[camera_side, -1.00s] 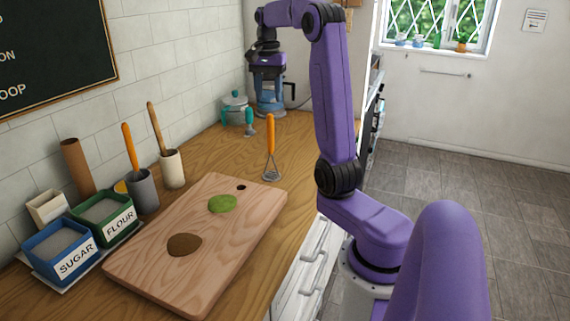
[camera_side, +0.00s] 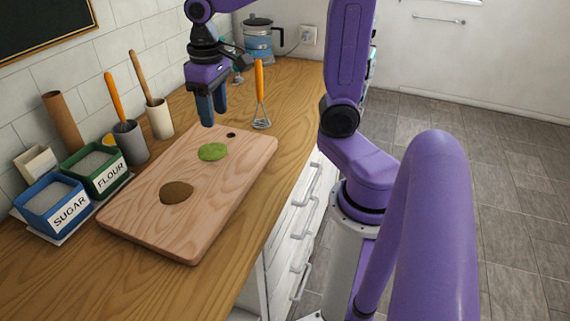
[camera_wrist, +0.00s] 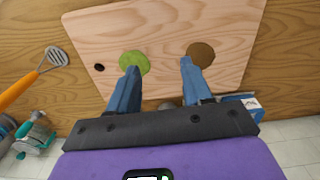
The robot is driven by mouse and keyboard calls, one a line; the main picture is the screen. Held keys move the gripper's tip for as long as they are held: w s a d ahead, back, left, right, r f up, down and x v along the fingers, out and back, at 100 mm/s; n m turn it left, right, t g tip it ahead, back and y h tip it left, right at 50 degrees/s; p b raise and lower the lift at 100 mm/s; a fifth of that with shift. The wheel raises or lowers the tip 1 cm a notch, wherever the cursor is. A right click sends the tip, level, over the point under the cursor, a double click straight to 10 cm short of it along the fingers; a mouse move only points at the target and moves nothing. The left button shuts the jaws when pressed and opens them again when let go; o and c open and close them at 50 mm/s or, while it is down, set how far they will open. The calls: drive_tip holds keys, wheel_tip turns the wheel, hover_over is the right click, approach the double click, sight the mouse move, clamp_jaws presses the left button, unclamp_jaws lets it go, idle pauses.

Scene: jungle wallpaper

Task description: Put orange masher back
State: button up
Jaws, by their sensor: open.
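The orange masher (camera_side: 260,95) has an orange handle and a slotted metal head. It stands upright, handle up, on the wooden counter just past the far edge of the cutting board. In the wrist view the masher (camera_wrist: 50,62) is at the left, well outside my fingers. My gripper (camera_side: 212,112) is open and empty, above the far left part of the board and left of the masher. In the wrist view its two blue fingers (camera_wrist: 160,66) are apart, with nothing between them. Another orange-handled tool (camera_side: 116,98) stands in a grey cup (camera_side: 131,144) by the wall.
The cutting board (camera_side: 240,180) bears a green patch, a brown patch and a dark hole. A cream cup (camera_side: 160,119) holds a wooden-handled tool. Flour (camera_side: 97,172) and sugar (camera_side: 53,205) boxes stand at the left. A blue kettle (camera_side: 257,42) is at the back. Counter right of the board is bare.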

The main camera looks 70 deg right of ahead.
drive_tip(key=s+a+f+n, duration=0.2)
drive_tip(key=s+n, duration=0.4)
drive_tip(key=s, duration=0.3)
drive_tip(key=s+a+f+n, duration=0.3)
drive_tip(key=s+n, duration=0.3)
drive_tip(key=s, duration=0.3)
drive_tip(key=shift+a+f, duration=0.35)
drive_tip(key=shift+f, duration=0.1)
